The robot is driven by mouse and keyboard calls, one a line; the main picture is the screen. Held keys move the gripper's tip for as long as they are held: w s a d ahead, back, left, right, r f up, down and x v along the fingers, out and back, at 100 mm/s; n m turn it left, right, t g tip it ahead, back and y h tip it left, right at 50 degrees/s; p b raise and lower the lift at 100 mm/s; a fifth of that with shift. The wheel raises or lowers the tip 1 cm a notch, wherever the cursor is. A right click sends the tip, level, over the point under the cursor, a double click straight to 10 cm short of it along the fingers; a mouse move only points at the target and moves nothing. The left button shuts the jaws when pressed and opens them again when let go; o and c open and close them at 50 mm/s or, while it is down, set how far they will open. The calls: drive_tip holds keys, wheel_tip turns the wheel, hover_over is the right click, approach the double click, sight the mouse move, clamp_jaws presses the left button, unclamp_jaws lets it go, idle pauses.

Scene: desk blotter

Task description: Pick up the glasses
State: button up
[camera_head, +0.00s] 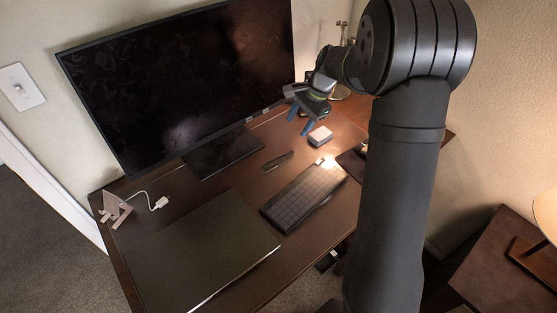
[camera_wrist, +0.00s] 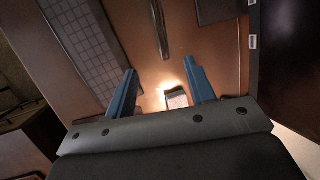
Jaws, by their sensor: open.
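No glasses show clearly. A slim dark object (camera_head: 278,161) lies on the desk between the keyboard and the monitor base; it also shows at the top of the wrist view (camera_wrist: 158,28). It could be folded glasses, but it is too small and dark to tell. My gripper (camera_head: 300,120) is above the back right of the desk, with its blue fingers apart and nothing held. In the wrist view the gripper (camera_wrist: 160,70) has a small white-topped box (camera_wrist: 176,98) showing in the gap between its fingers, on the desk below.
A large monitor (camera_head: 185,75) stands at the back. A keyboard (camera_head: 304,196) lies in the middle and a large dark flat panel (camera_head: 200,255) at the front left. A pinkish stand (camera_head: 115,209) and a white cable (camera_head: 157,201) are at the left edge. The white-topped box (camera_head: 320,136) sits near my gripper.

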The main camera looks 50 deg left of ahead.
hover_over(278, 160)
drive_tip(key=w+d, duration=0.2)
drive_tip(key=shift+y, duration=0.4)
wheel_tip(278, 160, down, 11)
drive_tip(key=shift+a+f, duration=0.1)
drive_tip(key=shift+a, duration=0.05)
drive_tip(key=shift+x, duration=2.65)
drive_tip(key=shift+s, duration=0.1)
clamp_jaws()
